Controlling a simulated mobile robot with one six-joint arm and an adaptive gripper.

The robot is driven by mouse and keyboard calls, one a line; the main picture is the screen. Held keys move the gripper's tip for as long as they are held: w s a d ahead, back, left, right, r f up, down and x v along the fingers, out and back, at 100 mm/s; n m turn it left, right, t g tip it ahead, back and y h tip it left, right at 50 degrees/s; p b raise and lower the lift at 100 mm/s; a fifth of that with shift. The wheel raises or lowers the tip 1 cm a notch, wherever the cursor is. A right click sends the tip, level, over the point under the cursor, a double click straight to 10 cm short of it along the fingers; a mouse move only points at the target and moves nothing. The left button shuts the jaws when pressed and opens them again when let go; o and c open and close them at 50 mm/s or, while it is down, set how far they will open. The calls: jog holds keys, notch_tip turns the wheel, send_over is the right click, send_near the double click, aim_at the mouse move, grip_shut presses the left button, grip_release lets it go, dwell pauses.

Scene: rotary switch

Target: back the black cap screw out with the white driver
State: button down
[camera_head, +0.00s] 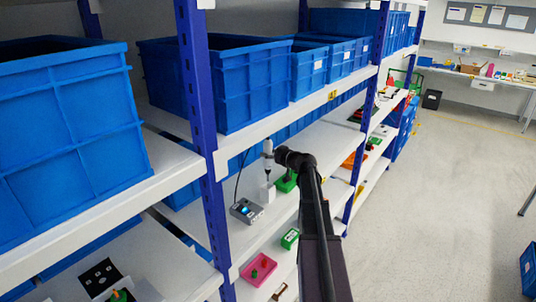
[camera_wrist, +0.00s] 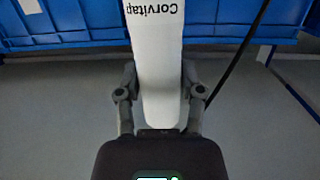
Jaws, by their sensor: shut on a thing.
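The white driver (camera_wrist: 157,50), marked "Corvitap", stands between the fingers of my gripper (camera_wrist: 160,92) in the wrist view. My gripper is shut on its body. In the head view the white driver (camera_head: 268,163) is roughly upright at the left of my gripper (camera_head: 276,156), over the middle shelf. A white block-like piece (camera_head: 267,192) is just below the driver; I cannot tell whether they touch. I cannot make out the black cap screw in either view. The driver's lower end is not clear.
A grey box with a blue light (camera_head: 246,210) sits on the shelf, with a dark cable rising behind it. A green block (camera_head: 290,238) and a pink tray (camera_head: 259,269) lie nearer. Blue bins (camera_head: 235,85) fill the shelf above, and a blue post (camera_head: 197,90) stands left.

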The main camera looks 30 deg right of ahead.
aim_at(268, 172)
jog(key=shift+f+b, duration=4.1)
jog(key=shift+f, duration=0.3)
jog(key=shift+f+b, duration=0.45)
jog(key=shift+b, duration=0.05)
jog(key=shift+c, duration=0.7)
grip_release()
jog(key=shift+r, duration=0.15)
notch_tip(268, 172, up, 11)
jog(key=p, duration=1.1)
jog(key=s+d+f+g+b, duration=0.2)
jog(key=s+d+f+b, duration=0.3)
jog(key=s+d+f, duration=0.5)
jog(key=shift+h, duration=0.3)
jog(key=shift+s+r+p, duration=0.2)
jog(key=shift+r+p, duration=0.8)
jog(key=shift+r, duration=0.45)
jog(key=shift+s+r+p, duration=0.2)
jog(key=shift+r+p, duration=0.8)
jog(key=shift+r, duration=0.45)
